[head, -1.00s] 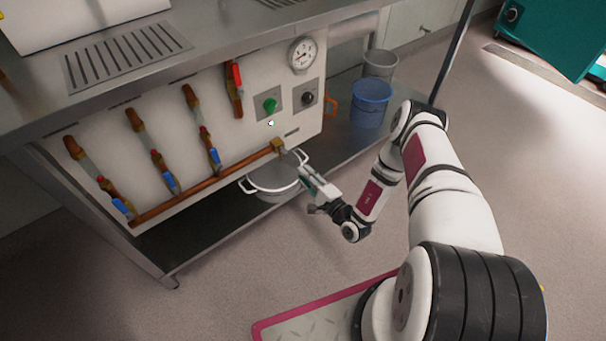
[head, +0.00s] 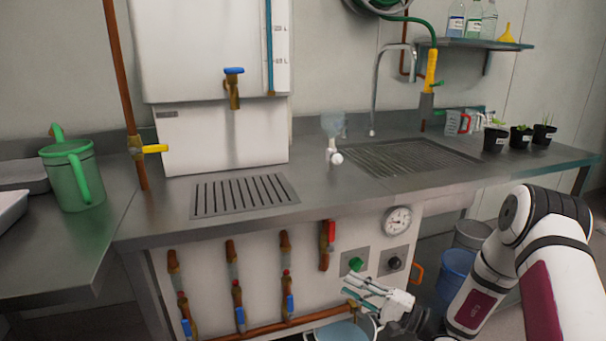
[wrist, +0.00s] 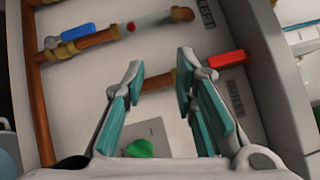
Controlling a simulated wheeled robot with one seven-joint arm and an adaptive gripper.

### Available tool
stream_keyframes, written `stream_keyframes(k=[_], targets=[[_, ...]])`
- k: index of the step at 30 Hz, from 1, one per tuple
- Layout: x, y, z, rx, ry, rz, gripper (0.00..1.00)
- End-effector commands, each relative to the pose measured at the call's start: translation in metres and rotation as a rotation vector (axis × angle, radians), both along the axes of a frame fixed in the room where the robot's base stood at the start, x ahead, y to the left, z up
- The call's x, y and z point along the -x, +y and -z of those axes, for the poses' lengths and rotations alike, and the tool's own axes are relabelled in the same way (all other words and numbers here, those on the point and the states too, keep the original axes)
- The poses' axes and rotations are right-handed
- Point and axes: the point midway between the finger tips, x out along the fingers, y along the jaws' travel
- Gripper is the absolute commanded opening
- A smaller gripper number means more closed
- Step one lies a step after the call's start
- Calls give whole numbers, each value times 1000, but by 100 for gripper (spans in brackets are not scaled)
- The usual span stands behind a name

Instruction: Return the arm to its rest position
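My arm (head: 545,265) is white with dark joints and a maroon panel, and it reaches in from the right of the head view. My gripper (head: 352,290) is in front of the valve panel, above a metal pot (head: 345,331) that is partly cut off by the frame's lower edge. In the wrist view the two teal-padded fingers of my gripper (wrist: 160,65) stand apart. Nothing is held between them. The panel's pipes and a green knob (wrist: 140,148) show behind and between them.
The valve panel (head: 205,275) carries copper valves, a round gauge (head: 397,220) and knobs. The steel counter (head: 330,195) overhangs it. A blue bucket (head: 456,268) and a grey bucket (head: 472,235) stand behind my arm. A green watering can (head: 72,180) stands at the left.

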Motion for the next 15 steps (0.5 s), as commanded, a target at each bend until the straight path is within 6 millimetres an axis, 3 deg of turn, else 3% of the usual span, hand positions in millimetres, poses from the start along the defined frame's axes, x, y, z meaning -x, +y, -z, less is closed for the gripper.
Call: stream_keyframes(k=[1,6,15], targets=[[6,10,-24,18,-11,-66,26],[41,39,-86,91,-4,-287,26],[125,72,-167,309,42,-615,26]])
